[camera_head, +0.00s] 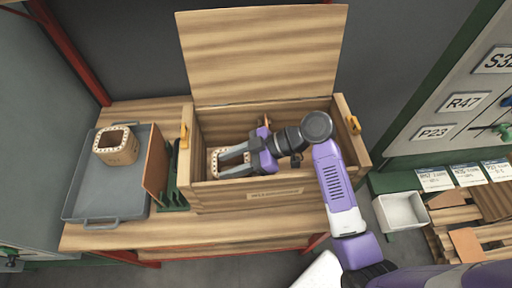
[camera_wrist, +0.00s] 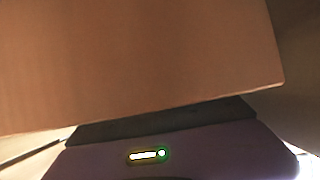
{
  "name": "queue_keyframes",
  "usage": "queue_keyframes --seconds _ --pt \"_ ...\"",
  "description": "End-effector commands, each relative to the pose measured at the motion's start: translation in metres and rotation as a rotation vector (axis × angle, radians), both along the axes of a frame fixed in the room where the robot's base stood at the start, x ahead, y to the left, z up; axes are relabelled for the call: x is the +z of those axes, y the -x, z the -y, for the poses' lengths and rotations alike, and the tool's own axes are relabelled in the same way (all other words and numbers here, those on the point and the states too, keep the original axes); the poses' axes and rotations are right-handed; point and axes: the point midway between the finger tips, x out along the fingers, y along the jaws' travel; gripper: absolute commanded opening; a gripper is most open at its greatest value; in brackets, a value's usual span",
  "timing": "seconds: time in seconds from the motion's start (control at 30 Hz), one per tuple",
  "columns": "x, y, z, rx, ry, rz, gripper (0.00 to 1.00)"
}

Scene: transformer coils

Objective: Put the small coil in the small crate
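A wooden crate (camera_head: 334,181) stands on the bench with its lid (camera_head: 265,55) raised; the label on its front is too small to read. My gripper (camera_head: 232,161) reaches into the crate from the right, its two fingers apart and pointing left. A pale coil with a dotted rim (camera_head: 213,158) is at the crate's left end, at the fingertips and partly hidden by them. I cannot tell whether the fingers grip it. Another coil (camera_head: 118,152), square with a dark opening, stands upright on the grey tray (camera_head: 88,195).
A brown board (camera_head: 157,162) and green rack (camera_head: 172,190) stand between tray and crate. A brown surface (camera_wrist: 140,60) fills most of the wrist view, very close. A white bin (camera_head: 402,213) and wooden pallets (camera_head: 480,235) lie at right.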

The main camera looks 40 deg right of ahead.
Motion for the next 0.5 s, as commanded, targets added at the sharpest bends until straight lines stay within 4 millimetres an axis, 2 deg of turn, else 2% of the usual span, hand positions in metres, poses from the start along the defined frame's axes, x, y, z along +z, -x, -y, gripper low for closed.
queue_keyframes --seconds 0.03,0.2,0.5 --pt "0.003 0.004 0.011 -0.007 0.003 0.005 0.40" --pt "0.022 0.024 0.038 -0.007 0.006 0.009 0.40" --pt "0.051 0.050 0.076 -0.004 0.006 0.010 0.40"
